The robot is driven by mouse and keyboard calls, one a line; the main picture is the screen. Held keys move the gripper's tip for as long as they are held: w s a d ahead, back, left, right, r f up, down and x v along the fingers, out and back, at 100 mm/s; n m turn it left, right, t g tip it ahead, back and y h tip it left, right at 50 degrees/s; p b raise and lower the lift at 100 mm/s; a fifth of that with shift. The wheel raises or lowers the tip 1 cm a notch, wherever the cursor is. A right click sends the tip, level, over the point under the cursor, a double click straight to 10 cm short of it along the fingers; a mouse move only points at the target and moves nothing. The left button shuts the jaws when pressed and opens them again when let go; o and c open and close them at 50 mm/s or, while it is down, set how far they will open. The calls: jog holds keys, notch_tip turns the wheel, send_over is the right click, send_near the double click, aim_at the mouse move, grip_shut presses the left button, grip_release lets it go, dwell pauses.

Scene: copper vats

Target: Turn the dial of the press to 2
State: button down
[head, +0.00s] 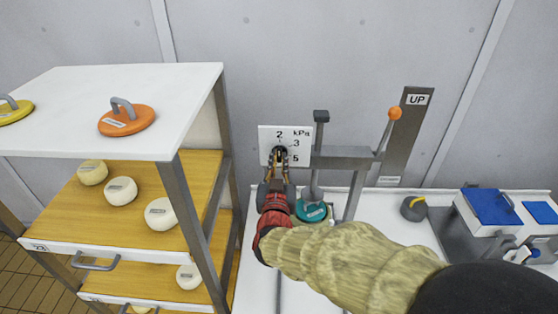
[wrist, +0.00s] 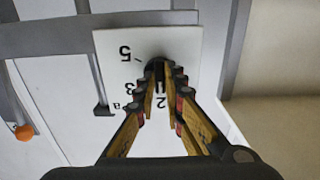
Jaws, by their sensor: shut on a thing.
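The press's dial is a small dark knob (head: 280,152) on a white plate (head: 303,163) marked 2, 3, 5 and kPa. The 2 is at the top, with 3 and 5 down the right side. My gripper (head: 279,161) reaches up to the plate from below and is shut on the knob. In the wrist view the plate (wrist: 181,45) appears upside down, and the fingertips (wrist: 159,77) close around the dark knob (wrist: 157,64). The fingers hide much of the knob, so I cannot tell which number it points to.
The press has an orange-tipped lever (head: 395,113) by an UP sign (head: 417,99). A teal-topped round piece (head: 313,212) stands under its ram. A shelf rack (head: 190,150) with cheeses stands close on the left. A dark weight (head: 413,208) and blue-lidded boxes (head: 491,207) are right.

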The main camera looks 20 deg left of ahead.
jog(key=shift+f, duration=0.15)
jog(key=c, duration=2)
grip_release()
jog(key=shift+o, duration=0.6)
jog(key=v, duration=1.2)
